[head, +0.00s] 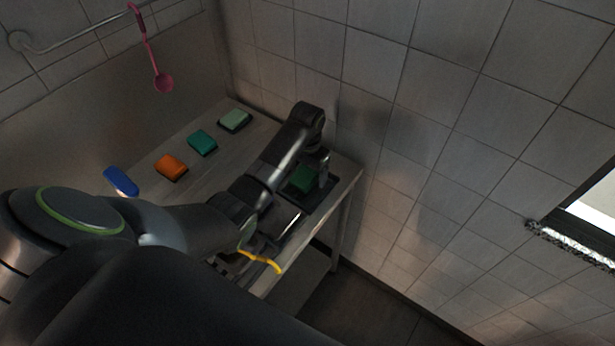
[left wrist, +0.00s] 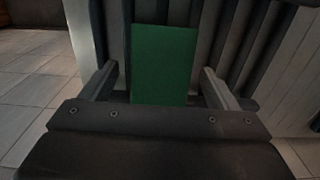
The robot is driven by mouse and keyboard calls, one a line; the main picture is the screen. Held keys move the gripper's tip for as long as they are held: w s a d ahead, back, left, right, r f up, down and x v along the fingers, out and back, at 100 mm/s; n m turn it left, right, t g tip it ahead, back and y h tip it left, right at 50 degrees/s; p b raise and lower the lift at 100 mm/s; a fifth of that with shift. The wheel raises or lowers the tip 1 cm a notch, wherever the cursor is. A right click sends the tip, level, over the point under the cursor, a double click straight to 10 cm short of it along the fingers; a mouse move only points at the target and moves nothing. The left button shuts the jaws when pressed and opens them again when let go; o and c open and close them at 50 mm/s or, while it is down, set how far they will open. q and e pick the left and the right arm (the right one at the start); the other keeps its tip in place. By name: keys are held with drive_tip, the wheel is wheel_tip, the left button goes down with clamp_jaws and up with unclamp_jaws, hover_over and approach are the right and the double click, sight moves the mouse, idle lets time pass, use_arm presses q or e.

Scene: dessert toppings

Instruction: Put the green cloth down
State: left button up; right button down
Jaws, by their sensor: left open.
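The green cloth (head: 302,180) lies on a dark slatted rack (head: 320,201) at the right end of the table in the head view. In the left wrist view the cloth (left wrist: 163,62) is a flat green rectangle between my two spread fingers, with gaps on both sides, over dark slats. My left gripper (head: 321,180) points down at the cloth, open, with its fingers apart from it in the wrist view. My arm hides part of the table and rack in the head view. My right gripper is not in view.
On the table (head: 226,157) stand a light green block (head: 235,120), a teal block (head: 202,142), an orange block (head: 171,167) and a blue item (head: 121,181). A pink ladle (head: 163,82) hangs from a wall rail. Tiled walls stand close behind the rack.

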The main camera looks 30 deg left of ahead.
use_arm(q)
drive_tip(key=shift+r, duration=0.1)
drive_tip(key=c, duration=1.1)
